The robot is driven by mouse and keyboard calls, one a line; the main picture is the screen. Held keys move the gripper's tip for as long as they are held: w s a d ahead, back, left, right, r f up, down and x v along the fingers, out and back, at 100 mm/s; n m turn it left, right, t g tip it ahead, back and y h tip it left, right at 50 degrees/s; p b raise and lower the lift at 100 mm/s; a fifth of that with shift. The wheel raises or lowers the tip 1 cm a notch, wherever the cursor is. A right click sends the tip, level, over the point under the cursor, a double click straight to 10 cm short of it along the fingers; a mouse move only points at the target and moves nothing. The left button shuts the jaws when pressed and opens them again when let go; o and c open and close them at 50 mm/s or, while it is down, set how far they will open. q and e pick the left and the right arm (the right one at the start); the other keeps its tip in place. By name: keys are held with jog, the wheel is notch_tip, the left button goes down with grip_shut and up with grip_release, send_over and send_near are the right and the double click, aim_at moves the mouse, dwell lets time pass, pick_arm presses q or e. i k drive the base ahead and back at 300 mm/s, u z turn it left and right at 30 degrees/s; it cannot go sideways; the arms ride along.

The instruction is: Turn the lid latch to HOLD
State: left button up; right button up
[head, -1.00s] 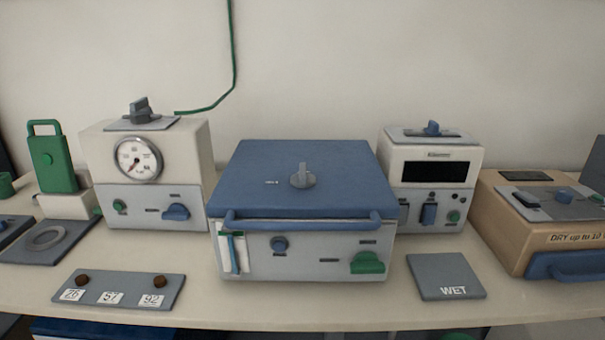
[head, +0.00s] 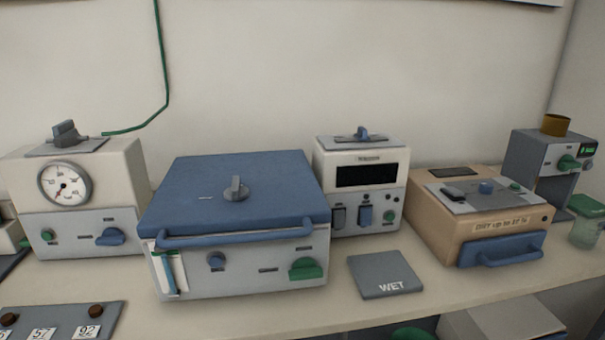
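The blue lid (head: 270,180) lies shut on a white box-shaped unit in the middle left of the head view. A grey latch knob (head: 236,188) stands on top of the lid, with a small marking to its left that is too small to read. A blue bar handle (head: 235,233) runs along the lid's front edge. Neither of my grippers shows in the head view.
A white gauge unit (head: 90,180) stands to the left, a white unit with a dark display (head: 366,175) behind right. A grey WET plate (head: 385,274) lies in front. A tan box (head: 432,222) and a grey machine (head: 533,152) stand further right. Bench space right of the plate is clear.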

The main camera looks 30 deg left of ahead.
aim_at(236, 192)
jog(key=z, duration=0.1)
jog(key=k, duration=0.15)
jog(key=u, duration=0.8)
